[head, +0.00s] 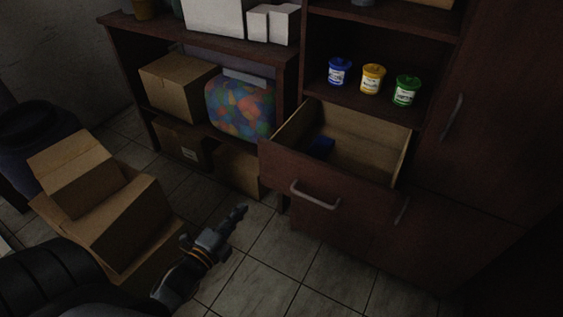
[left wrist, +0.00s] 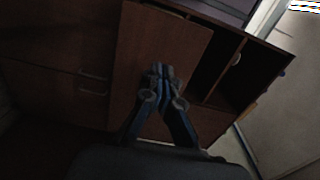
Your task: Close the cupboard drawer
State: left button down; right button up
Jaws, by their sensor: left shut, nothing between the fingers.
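The cupboard drawer (head: 333,190) stands pulled out in the head view, with its light wooden inside showing. The drawer's front bears a metal handle (head: 315,196). My left gripper (head: 241,210) is shut and empty, in front of and to the left of the drawer front, apart from it. In the left wrist view the shut fingers (left wrist: 162,72) point toward a brown wooden panel; I cannot tell whether it is the drawer's front. My right gripper is not in view.
Blue (head: 339,72), yellow (head: 373,79) and green (head: 406,91) tubs stand on the shelf above the drawer. A low shelf (head: 203,35) holds boxes and a colourful bag (head: 240,108). Tiled floor (head: 270,270) before the drawer is clear.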

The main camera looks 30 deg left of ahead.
aim_at(273, 171)
pick_arm(q)
jog(key=w, duration=0.4)
jog(key=w+p, duration=0.1)
jog(key=w, duration=0.9)
jog(key=shift+d+r, duration=0.1)
jog(key=shift+d, duration=0.2)
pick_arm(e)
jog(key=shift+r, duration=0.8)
